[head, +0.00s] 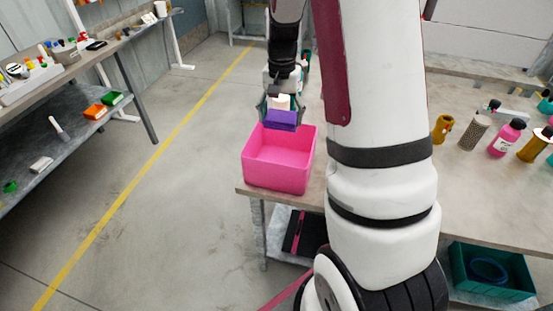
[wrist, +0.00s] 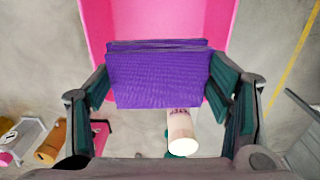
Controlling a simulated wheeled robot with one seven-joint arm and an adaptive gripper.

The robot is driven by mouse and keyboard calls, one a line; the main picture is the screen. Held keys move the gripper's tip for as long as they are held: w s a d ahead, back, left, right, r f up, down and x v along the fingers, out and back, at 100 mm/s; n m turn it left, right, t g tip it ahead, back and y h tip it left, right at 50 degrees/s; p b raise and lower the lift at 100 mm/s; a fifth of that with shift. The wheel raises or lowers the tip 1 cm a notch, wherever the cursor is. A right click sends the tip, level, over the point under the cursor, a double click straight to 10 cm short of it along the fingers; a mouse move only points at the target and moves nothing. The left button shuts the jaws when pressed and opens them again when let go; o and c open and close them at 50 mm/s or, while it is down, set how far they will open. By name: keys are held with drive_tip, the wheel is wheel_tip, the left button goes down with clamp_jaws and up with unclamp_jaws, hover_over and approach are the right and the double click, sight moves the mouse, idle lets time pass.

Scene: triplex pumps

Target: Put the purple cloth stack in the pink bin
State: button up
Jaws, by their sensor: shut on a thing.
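The purple cloth stack (wrist: 158,78) is held between the two fingers of my gripper (wrist: 165,85), which is shut on it. In the head view the purple cloth stack (head: 282,120) hangs at my gripper (head: 280,112), over the back part of the pink bin (head: 277,175). The bin stands at the left corner of the table. In the wrist view the pink bin (wrist: 97,22) lies behind and below the cloth. The stack appears above the bin's floor; its exact height over the rim is hard to tell. The bin's visible inside looks empty.
The table (head: 480,205) carries a pink bottle (head: 507,138), a mesh cylinder (head: 474,132) and other bottles at right. A teal crate (head: 490,272) sits on the lower shelf. Another workbench (head: 100,62) stands at left. The floor between is clear. My arm hides the table's middle.

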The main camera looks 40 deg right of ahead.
drive_tip(key=b, duration=0.2)
hover_over(281, 160)
drive_tip(key=s+a, duration=0.2)
wheel_tip(281, 160, down, 5)
wheel_tip(281, 160, down, 12)
drive_tip(key=shift+s+r, duration=0.1)
drive_tip(key=shift+s, duration=0.05)
drive_tip(key=shift+f, duration=0.2)
drive_tip(key=o, duration=1)
drive_tip(key=shift+o, duration=0.7)
drive_tip(key=shift+r, duration=0.15)
